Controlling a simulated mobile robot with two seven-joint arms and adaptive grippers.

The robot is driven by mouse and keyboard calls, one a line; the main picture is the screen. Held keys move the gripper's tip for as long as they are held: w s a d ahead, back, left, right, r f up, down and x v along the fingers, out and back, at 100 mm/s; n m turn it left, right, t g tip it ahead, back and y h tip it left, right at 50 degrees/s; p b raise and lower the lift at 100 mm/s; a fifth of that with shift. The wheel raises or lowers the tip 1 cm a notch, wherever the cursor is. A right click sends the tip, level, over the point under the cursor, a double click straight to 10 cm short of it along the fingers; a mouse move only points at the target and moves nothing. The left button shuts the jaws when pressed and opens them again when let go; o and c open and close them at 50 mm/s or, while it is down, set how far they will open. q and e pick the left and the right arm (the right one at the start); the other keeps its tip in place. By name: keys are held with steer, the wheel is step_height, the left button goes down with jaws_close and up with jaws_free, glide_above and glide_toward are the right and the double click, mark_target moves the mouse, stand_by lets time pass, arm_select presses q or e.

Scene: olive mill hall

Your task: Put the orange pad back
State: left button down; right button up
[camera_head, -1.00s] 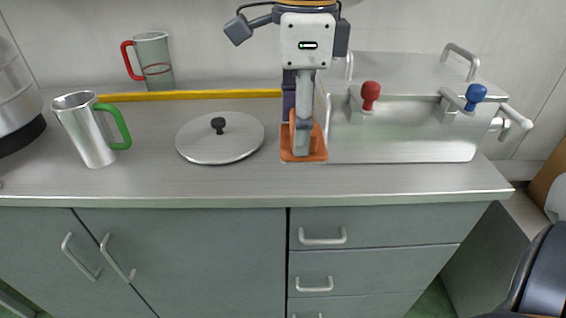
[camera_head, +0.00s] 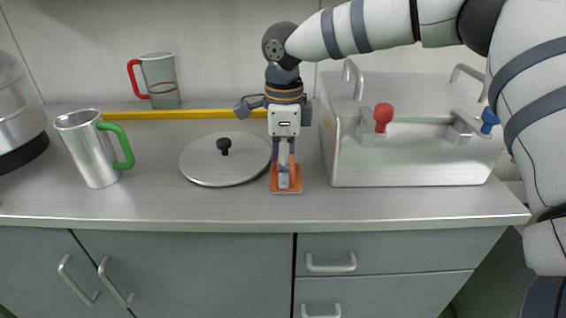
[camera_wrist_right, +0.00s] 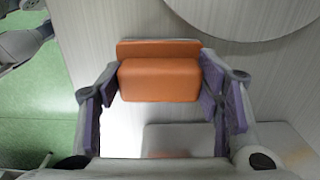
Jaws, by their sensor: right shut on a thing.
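The orange pad (camera_head: 288,187) is a small block on a wider flat base. It is at the counter between the round lid and the steel box; I cannot tell whether it touches the counter. My right gripper (camera_head: 284,172) points down and is shut on it. In the right wrist view the pad (camera_wrist_right: 158,80) sits between the two purple-lined fingers of my right gripper (camera_wrist_right: 158,88). My left gripper is not in view.
A round lid (camera_head: 212,172) with a black knob lies left of the pad. A steel box (camera_head: 410,165) with red and blue knobs stands right. Metal mugs with green (camera_head: 88,155) and red (camera_head: 160,80) handles stand left. A yellow strip (camera_head: 190,114) runs behind. The front counter is clear.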

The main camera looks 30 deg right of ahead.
steer(key=shift+f, duration=0.1)
steer(key=o, duration=1)
steer(key=shift+o, duration=0.2)
step_height(320, 180, up, 12)
steer(key=shift+s, duration=0.15)
